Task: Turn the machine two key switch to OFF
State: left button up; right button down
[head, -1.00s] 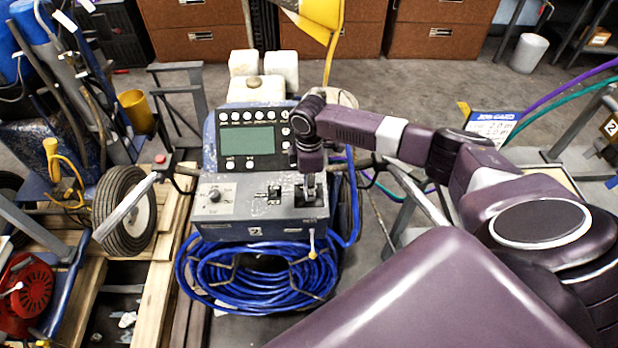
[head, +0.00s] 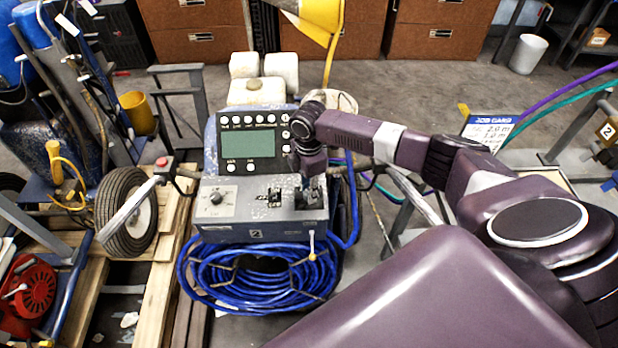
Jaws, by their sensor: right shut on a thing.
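My right gripper (head: 312,197) points down at the right end of the box top. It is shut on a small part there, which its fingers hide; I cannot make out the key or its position. My left gripper is out of view.
A display panel (head: 250,146) with buttons rises behind the box top. Coiled blue hose (head: 215,281) hangs in front. A handlebar with a red button (head: 162,162) is at the left. A job card (head: 490,128) stands at the right.

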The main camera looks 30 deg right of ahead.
jog(key=c, duration=1.6)
grip_release()
jog(key=shift+r, duration=0.15)
notch_tip(320, 180, up, 12)
